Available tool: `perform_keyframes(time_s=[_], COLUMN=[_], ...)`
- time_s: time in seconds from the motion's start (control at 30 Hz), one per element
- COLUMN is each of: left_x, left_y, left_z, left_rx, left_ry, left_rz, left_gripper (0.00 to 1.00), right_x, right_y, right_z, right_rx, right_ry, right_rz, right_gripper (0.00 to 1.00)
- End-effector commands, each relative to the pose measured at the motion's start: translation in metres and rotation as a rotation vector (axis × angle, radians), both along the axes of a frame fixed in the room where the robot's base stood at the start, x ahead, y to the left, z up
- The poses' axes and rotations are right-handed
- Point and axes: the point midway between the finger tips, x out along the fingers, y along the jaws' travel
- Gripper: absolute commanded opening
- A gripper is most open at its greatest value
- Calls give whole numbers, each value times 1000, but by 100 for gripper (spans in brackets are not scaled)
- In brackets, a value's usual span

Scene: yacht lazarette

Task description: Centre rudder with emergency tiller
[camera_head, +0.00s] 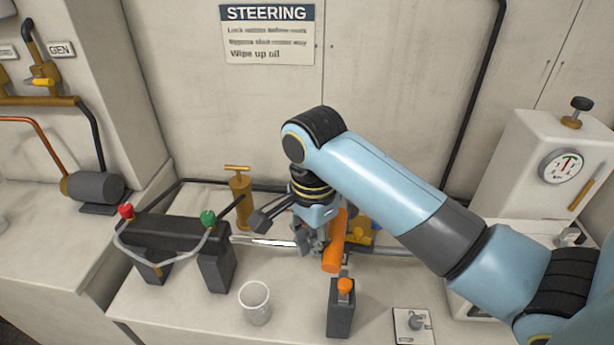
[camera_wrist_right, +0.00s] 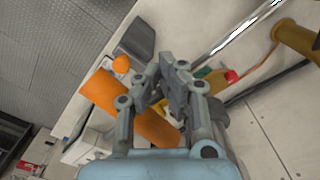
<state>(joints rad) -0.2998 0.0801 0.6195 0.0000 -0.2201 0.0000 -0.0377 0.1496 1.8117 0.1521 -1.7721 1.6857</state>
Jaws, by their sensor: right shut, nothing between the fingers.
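An orange bar (camera_head: 334,245), which looks like the emergency tiller, stands out beside my right gripper (camera_head: 312,245) in the head view. In the right wrist view the thick orange bar (camera_wrist_right: 135,108) runs beneath the fingers of my right gripper (camera_wrist_right: 172,80), which is shut and empty. A shiny steel rod (camera_head: 272,242) reaches from the black steering unit (camera_head: 175,232) towards the gripper; it also shows in the right wrist view (camera_wrist_right: 240,30). Where the rod ends is hidden. My left gripper is out of view.
A brass T-handled pump (camera_head: 240,198) stands behind the rod. A white plate with a lever (camera_head: 413,326) and a white gauge box (camera_head: 530,165) are at right.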

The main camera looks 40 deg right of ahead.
Motion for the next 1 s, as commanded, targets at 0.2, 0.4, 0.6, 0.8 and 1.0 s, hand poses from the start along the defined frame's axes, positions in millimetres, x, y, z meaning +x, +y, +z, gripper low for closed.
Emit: perform_keyframes(time_s=[0.2,0.4,0.6,0.8,1.0], left_x=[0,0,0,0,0], left_y=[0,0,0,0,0], left_z=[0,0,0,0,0], left_rx=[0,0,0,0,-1], left_ry=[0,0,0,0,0], left_rz=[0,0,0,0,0], left_gripper=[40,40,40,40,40], right_x=[-1,-2,-8,-16,-21], right_y=[0,-1,-5,-9,-12], right_z=[0,0,0,0,0], right_rx=[0,-1,0,-1,1], right_ry=[1,1,2,2,1], right_rz=[0,0,-1,-1,0], right_gripper=[0,0,0,0,0])
